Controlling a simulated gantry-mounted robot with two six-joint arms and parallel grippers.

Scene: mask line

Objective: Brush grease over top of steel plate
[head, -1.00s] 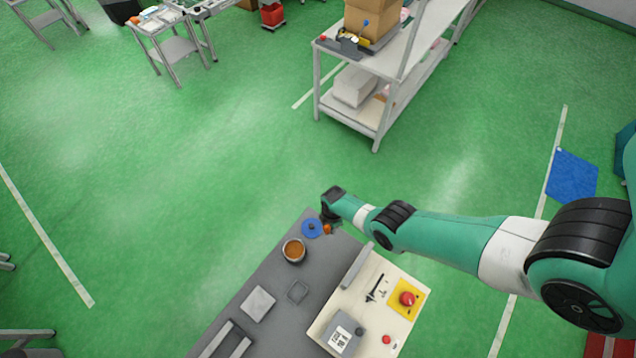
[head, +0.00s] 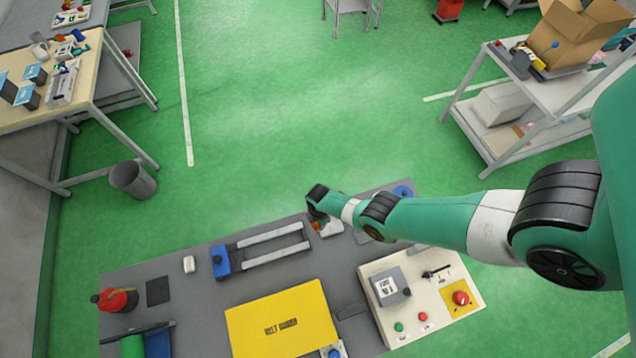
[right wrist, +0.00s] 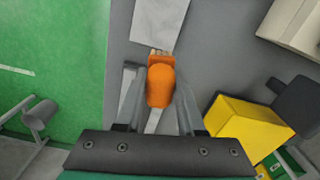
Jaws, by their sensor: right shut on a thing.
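My right gripper (head: 316,218) is shut on the orange handle of a brush (right wrist: 160,86), which also shows as a small orange patch in the head view (head: 318,226). The pale steel plate (head: 331,229) lies on the grey bench, partly hidden under the gripper. In the right wrist view, the bristles overlap the near end of the plate (right wrist: 157,22); I cannot tell whether they touch it. No grease coat is visible on the plate's shown part. The grease pot (head: 373,232) is mostly hidden beneath my right arm. My left gripper is out of view.
A blue-ended rail fixture (head: 270,246) lies left of the plate, and a yellow belt guard (head: 282,318) lies nearer. A control box with buttons (head: 420,290) stands to the right. A blue disc (head: 403,191) lies behind my arm.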

